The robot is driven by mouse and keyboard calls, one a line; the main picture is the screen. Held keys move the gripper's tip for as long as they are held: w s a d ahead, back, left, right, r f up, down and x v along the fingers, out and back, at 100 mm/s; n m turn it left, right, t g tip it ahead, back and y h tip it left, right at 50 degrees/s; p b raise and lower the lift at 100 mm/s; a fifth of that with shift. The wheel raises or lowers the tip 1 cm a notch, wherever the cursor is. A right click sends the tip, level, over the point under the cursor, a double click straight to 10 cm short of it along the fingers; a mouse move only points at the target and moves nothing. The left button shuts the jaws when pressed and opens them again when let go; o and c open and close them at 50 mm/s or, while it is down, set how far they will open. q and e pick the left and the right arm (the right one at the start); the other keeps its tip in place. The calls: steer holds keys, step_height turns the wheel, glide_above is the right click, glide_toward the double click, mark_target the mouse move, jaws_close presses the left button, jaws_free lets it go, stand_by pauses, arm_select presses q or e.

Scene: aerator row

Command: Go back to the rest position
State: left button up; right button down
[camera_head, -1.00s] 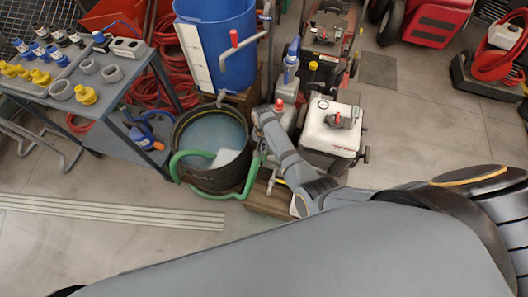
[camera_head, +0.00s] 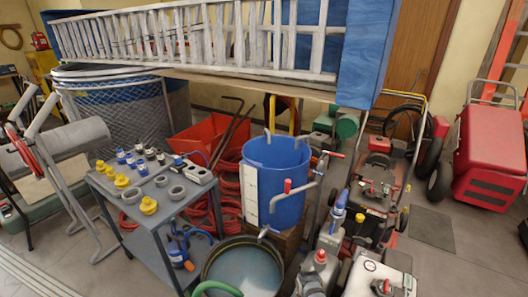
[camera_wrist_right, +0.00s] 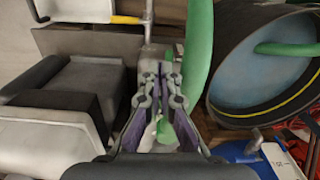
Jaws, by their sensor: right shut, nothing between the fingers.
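My right gripper (camera_wrist_right: 160,75) shows in the right wrist view with its fingers shut and nothing held. A green hose (camera_wrist_right: 197,60) runs close beside the fingers on the right, partly behind them; I cannot tell whether they touch. The black tub (camera_wrist_right: 222,95) of water is further right, and it also shows at the bottom of the head view (camera_head: 209,262). My left gripper is in neither view. In the head view I cannot make out either gripper clearly.
A grey cart (camera_head: 165,212) with fittings stands left of the blue barrel (camera_head: 280,185). A white tank (camera_head: 372,282), a red-capped container (camera_head: 320,258) and a red mower (camera_head: 376,178) crowd the right. Bare floor (camera_head: 455,265) shows at lower right.

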steer(key=s+d+f+n+p, duration=0.1)
steer(key=s+d+f+n, duration=0.15)
steer(key=s+f, duration=0.55)
steer(key=s+d+f+n+p, duration=0.1)
steer(key=s+d+f, duration=0.4)
steer(key=s, duration=0.6)
steer(key=s+d+f+n, duration=0.1)
steer(key=s+d+f, duration=0.1)
steer(key=s, duration=0.6)
steer(key=s+d+f+n+t, duration=0.1)
steer(key=s+d+f+n, duration=0.1)
steer(key=s, duration=0.7)
steer(key=shift+s+d+f+h, duration=0.25)
steer(key=shift+d+h, duration=0.15)
steer(key=shift+d, duration=0.5)
